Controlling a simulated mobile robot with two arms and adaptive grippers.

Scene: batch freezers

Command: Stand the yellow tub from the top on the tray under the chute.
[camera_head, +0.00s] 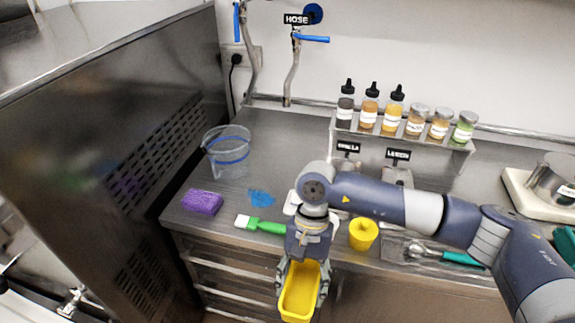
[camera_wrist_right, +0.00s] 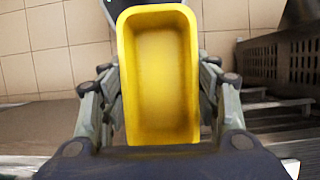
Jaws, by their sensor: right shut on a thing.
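The yellow tub (camera_head: 299,290) is an open, empty rectangular container. My right gripper (camera_head: 302,283) is shut on it, one finger along each long side. In the head view it hangs in front of the counter's front edge, above the drawers. In the right wrist view the tub (camera_wrist_right: 160,75) sits between the two fingers of the gripper (camera_wrist_right: 158,100), and I look down into its open top. The tray under the chute cannot be made out in either view. My left gripper is not in view.
The steel counter (camera_head: 290,150) holds a purple sponge (camera_head: 202,201), a green-handled brush (camera_head: 262,225), a clear jug (camera_head: 228,152), a yellow cup (camera_head: 363,234) and a green-handled scoop (camera_head: 445,255). Several bottles and jars stand on a rack (camera_head: 400,135). A large steel machine (camera_head: 120,140) stands at left.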

